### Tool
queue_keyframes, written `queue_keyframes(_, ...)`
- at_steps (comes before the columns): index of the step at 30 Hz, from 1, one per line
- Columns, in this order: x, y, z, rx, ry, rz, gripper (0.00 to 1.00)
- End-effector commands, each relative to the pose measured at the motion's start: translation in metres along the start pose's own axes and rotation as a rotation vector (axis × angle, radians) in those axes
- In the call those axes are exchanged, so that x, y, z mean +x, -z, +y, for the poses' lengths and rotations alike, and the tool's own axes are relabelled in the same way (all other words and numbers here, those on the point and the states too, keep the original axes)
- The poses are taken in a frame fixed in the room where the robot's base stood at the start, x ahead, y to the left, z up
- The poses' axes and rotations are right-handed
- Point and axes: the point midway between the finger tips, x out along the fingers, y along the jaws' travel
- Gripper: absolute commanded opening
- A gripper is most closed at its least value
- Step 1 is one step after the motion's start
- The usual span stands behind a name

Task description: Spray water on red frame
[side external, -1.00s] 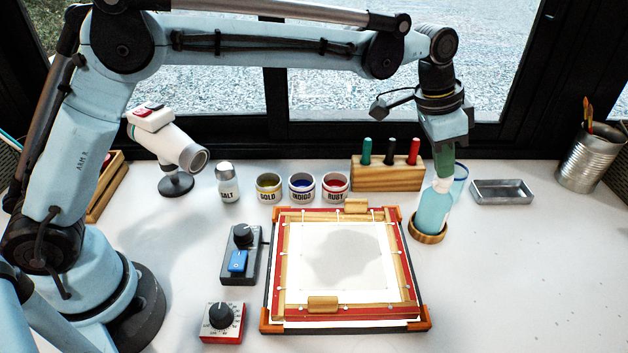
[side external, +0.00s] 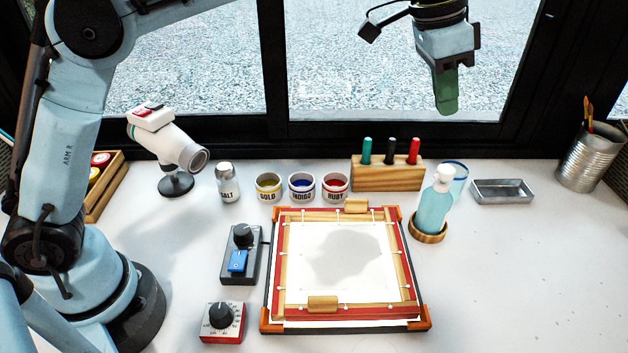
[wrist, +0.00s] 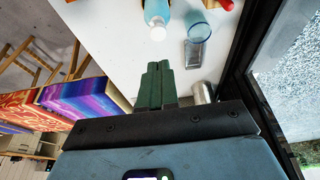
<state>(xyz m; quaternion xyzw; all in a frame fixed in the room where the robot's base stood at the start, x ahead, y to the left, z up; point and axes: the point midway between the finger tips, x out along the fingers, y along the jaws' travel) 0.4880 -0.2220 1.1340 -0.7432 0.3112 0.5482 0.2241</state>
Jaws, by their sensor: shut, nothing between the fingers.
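The red frame (side external: 272,258) lies flat on the white table, with wooden bars and white cloth stretched inside it. A grey wet-looking patch (side external: 343,254) covers much of the cloth's middle. The light-blue spray bottle (side external: 433,212) with a white top stands upright in a round wooden holder (side external: 428,238) right of the frame. The bottle also shows in the wrist view (wrist: 157,14). My gripper (side external: 446,108), with green fingers, is high above the table, above and apart from the bottle. Its fingers (wrist: 155,72) are together and empty in the wrist view.
A clear glass (side external: 459,172) stands close behind the bottle. A wooden marker block (side external: 388,174), paint jars (side external: 301,188) and a salt shaker (side external: 228,183) line the back. A metal tray (side external: 502,191) and brush can (side external: 590,160) stand right. A white dryer (side external: 172,145) is left. The front right is clear.

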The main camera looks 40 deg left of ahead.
Motion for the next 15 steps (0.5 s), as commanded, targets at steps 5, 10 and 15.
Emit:
queue_keyframes(5, -0.016, 0.000, 0.000, -0.001, 0.000, 0.000, 0.00)
queue_keyframes(10, -0.020, 0.000, 0.000, -0.001, 0.000, 0.000, 0.00)
queue_keyframes(15, -0.020, 0.000, 0.000, -0.001, 0.000, 0.000, 0.00)
